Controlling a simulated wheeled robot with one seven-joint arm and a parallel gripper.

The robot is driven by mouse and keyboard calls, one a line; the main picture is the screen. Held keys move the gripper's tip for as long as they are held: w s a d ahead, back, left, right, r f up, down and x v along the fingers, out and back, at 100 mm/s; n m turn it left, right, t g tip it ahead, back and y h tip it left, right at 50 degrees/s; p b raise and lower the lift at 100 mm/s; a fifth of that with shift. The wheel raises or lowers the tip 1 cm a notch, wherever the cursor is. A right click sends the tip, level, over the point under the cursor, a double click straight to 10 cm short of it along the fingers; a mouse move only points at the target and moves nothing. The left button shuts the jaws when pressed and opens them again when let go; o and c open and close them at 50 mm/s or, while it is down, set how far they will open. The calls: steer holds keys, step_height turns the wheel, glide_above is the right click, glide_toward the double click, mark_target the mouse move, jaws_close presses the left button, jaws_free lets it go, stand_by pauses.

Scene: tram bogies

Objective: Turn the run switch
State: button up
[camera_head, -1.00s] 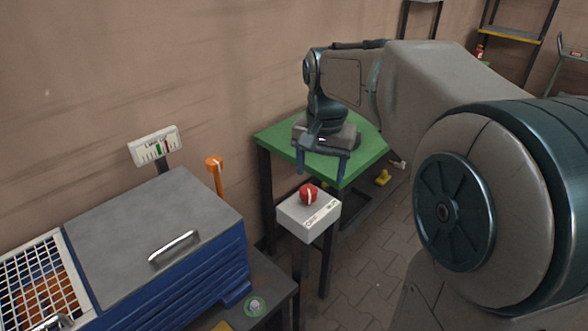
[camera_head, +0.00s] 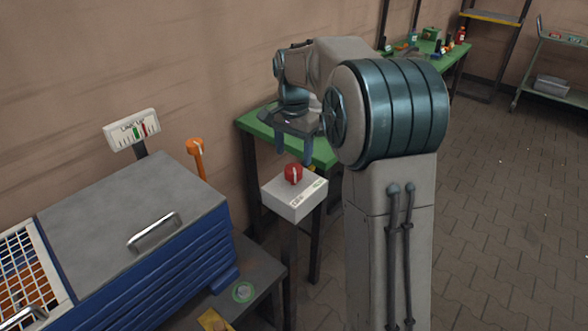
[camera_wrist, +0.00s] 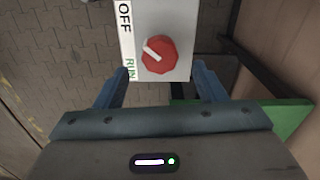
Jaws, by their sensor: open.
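The run switch is a red round knob (camera_head: 293,174) with a white pointer, on top of a light grey box (camera_head: 283,200) on a post. In the wrist view the knob (camera_wrist: 160,55) has its pointer slanting to the upper left, towards the OFF label (camera_wrist: 125,16). The RUN label (camera_wrist: 130,68) is at the lower left of the knob. My gripper (camera_head: 294,152) is open and empty, just behind and above the knob in the head view. In the wrist view its two fingers (camera_wrist: 160,70) stand apart, either side of the box's near end. I see no contact with the knob.
A blue machine with a grey lid (camera_head: 125,215) and wire grid stands at the left. A green table (camera_head: 255,124) is behind the switch. Paved floor (camera_head: 500,200) at the right is open.

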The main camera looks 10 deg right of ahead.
mark_target(293, 168)
step_height(293, 168, down, 6)
steer(key=shift+r, duration=0.25)
steer(key=c, duration=1)
